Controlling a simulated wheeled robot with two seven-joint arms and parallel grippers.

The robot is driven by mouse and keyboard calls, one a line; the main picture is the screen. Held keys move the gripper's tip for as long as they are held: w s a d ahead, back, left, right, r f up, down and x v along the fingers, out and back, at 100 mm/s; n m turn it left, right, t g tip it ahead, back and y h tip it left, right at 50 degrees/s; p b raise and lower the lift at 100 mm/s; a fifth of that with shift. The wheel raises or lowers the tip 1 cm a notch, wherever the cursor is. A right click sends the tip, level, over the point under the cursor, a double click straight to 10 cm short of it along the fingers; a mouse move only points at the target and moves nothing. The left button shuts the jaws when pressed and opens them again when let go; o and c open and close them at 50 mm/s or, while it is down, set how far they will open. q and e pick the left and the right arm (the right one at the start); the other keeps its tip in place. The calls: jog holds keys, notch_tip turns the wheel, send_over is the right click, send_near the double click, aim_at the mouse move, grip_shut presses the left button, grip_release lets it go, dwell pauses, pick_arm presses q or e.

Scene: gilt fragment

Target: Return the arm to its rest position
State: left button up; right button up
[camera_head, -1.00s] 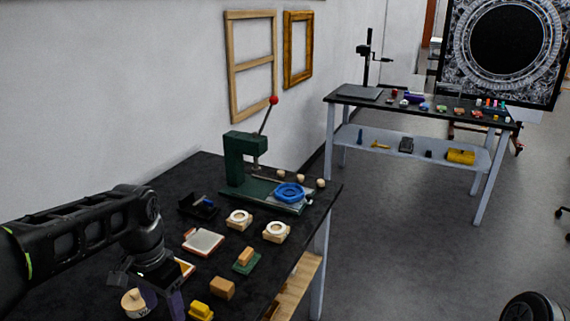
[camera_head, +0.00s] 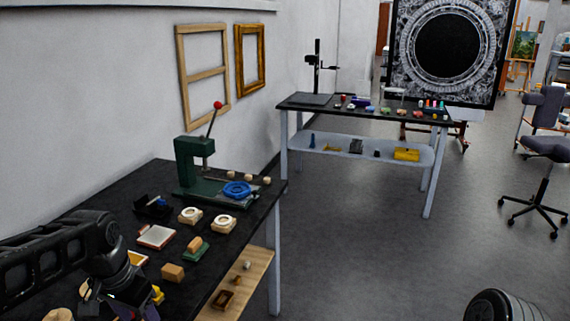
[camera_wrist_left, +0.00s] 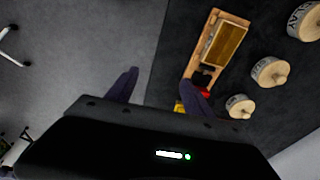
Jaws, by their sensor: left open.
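My left arm (camera_head: 50,255) comes in from the left over the near black table (camera_head: 225,270). My left gripper (camera_head: 140,308) points down near the table's front edge, and its tips are cut off or hard to see in the head view. In the left wrist view the two dark fingers of the left gripper (camera_wrist_left: 160,92) stand well apart with nothing between them. Grey floor and the table edge show beyond them. A yellow block (camera_head: 158,294) is partly hidden behind the gripper. My right gripper is not in view.
A green press (camera_head: 190,165), a blue ring (camera_head: 238,189), a wooden block (camera_head: 173,272) and other small pieces stand on the table.

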pick_arm(q)
jog(key=w+d+f+n+t+h, duration=0.1)
jog(key=w+d+f+t, duration=0.2)
jog(key=w+d+f, duration=0.3)
jog(key=s+d+f+n+h, duration=0.1)
jog(key=d+f, duration=0.4)
jog(key=f, duration=0.2)
jog(key=s+d+f+n+h, duration=0.1)
jog(key=d+f, duration=0.4)
jog(key=f, duration=0.3)
jog(key=s+d+f+n+g, duration=0.1)
jog(key=s+d+f+g, duration=0.1)
jog(key=s+d+f, duration=0.2)
jog(key=s+d+f+g+h, duration=0.1)
jog(key=s+d+f, duration=0.3)
jog(key=s+f, duration=0.7)
jog(key=s+g, duration=0.1)
jog(key=s, duration=0.6)
jog(key=shift+f+n, duration=0.3)
jog(key=shift+n, duration=0.1)
